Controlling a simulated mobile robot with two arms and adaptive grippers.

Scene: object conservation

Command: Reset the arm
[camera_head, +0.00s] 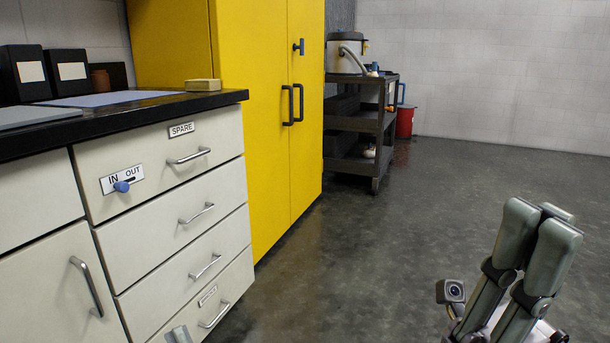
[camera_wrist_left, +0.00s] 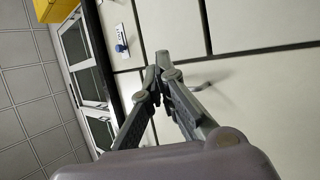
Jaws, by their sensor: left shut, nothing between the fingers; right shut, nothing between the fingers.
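My left gripper (camera_head: 178,334) shows only as a grey tip at the bottom edge of the head view, in front of the lowest drawer. In the left wrist view its two fingers (camera_wrist_left: 158,75) are shut and empty, with the drawer fronts behind them. My right gripper (camera_head: 540,222) points upward at the lower right of the head view, over open floor. It is shut, with nothing held.
White drawers (camera_head: 185,235) under a black counter (camera_head: 130,112) fill the left. A blue knob (camera_head: 122,187) sits on an IN/OUT label. A yellow cabinet (camera_head: 262,130) and dark cart (camera_head: 350,125) stand behind. The floor (camera_head: 400,240) is clear.

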